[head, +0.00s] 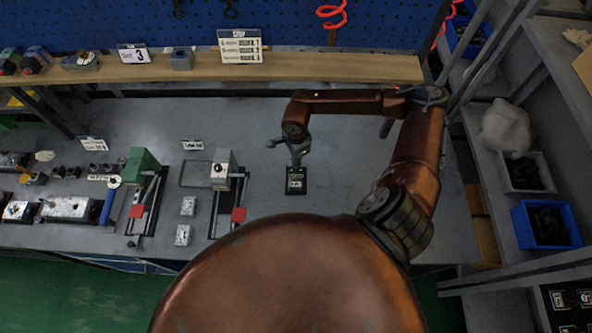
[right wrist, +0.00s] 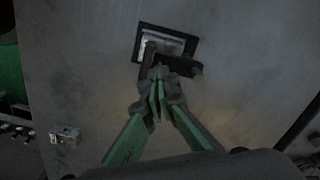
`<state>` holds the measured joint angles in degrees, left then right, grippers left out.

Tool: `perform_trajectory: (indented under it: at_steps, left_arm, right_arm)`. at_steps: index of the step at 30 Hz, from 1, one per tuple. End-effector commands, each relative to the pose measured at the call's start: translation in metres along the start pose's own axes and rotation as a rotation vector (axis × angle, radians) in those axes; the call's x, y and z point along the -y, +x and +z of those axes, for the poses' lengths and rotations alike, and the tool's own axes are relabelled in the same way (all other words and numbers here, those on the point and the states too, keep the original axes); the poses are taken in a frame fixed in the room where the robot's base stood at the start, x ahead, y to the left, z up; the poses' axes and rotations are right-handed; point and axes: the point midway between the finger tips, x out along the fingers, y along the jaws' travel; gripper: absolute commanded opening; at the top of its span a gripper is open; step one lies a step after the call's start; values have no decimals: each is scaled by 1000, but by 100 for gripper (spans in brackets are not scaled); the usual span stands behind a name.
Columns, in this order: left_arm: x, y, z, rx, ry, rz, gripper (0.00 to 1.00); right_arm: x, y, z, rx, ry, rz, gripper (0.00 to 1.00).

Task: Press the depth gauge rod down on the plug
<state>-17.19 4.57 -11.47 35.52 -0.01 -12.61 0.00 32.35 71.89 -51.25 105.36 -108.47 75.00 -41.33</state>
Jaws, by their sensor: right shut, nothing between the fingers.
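My right gripper (head: 297,158) reaches in from the right and points down over a small black fixture (head: 296,182) on the grey bench. In the right wrist view its green-and-grey fingers (right wrist: 158,82) are closed together with nothing held. The fixture shows just beyond the fingertips as a black square frame (right wrist: 143,30) around a pale metal block, with a dark bar across its near side. The fingertips overlap that bar in the picture; I cannot tell whether they touch it. I cannot make out the depth gauge rod or the plug separately. My left gripper is out of sight.
A wooden shelf (head: 330,67) runs along the back. A blue bin (head: 545,222) stands at right. Bench around the fixture is clear.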

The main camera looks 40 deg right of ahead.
Motion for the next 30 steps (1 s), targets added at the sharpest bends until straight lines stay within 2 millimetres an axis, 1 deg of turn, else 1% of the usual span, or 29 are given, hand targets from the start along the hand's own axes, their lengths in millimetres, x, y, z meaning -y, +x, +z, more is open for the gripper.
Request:
perform_trajectory:
  at_steps: [4, 8, 22, 30]
  left_arm:
    - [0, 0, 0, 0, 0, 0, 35]
    - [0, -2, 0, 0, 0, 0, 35]
    - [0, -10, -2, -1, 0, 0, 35]
    - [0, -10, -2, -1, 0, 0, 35]
  right_arm:
    - [-1, 0, 0, 0, 0, 1, 0]
    - [0, -4, 0, 0, -1, 1, 0]
    - [0, -30, 0, 0, 0, 1, 0]
    - [0, -32, 0, 0, 0, 1, 0]
